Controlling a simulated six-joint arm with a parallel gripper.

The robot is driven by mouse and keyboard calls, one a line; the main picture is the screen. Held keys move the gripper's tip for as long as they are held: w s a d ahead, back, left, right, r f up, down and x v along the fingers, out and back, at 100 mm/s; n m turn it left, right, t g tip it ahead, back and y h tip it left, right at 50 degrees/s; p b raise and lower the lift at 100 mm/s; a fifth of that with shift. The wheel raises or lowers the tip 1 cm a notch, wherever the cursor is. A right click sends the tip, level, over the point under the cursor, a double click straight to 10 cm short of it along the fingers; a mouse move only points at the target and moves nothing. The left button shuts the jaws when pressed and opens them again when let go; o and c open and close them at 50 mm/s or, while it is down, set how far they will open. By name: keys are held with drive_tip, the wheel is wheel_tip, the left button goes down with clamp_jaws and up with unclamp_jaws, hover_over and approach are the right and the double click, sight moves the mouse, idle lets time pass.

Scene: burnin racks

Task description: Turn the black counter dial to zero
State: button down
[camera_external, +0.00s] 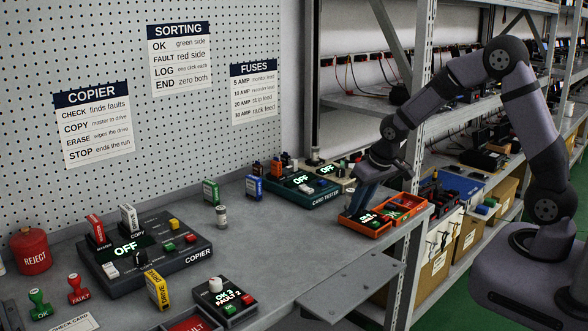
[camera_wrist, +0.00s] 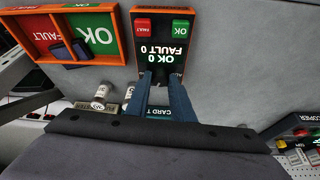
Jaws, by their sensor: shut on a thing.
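A black counter (camera_external: 238,294) with a white dial (camera_external: 215,284) stands at the front of the bench in the external view; its display reads OK 3, FAULT 2. My gripper (camera_external: 361,197) is away from it, down at an orange-edged counter (camera_external: 366,226) near the bench's right end. In the wrist view this orange-edged counter (camera_wrist: 164,30) reads OK 0, FAULT 0. My gripper (camera_wrist: 162,82) is shut at its dial end, and the fingers largely hide the dial between them.
An orange two-part tray (camera_external: 405,208), marked FAULT and OK, sits beside the orange-edged counter and holds a dark block (camera_wrist: 68,50). A card tester (camera_external: 305,185) stands behind. The copier (camera_external: 145,252) is at left. The middle bench is mostly clear.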

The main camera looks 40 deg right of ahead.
drive_tip(key=shift+w, duration=0.1)
idle(0.4)
drive_tip(key=c, duration=1.6)
unclamp_jaws()
drive_tip(key=shift+o, duration=0.2)
drive_tip(key=b+v, duration=0.1)
drive_tip(key=v, duration=0.6)
drive_tip(key=shift+r, duration=0.2)
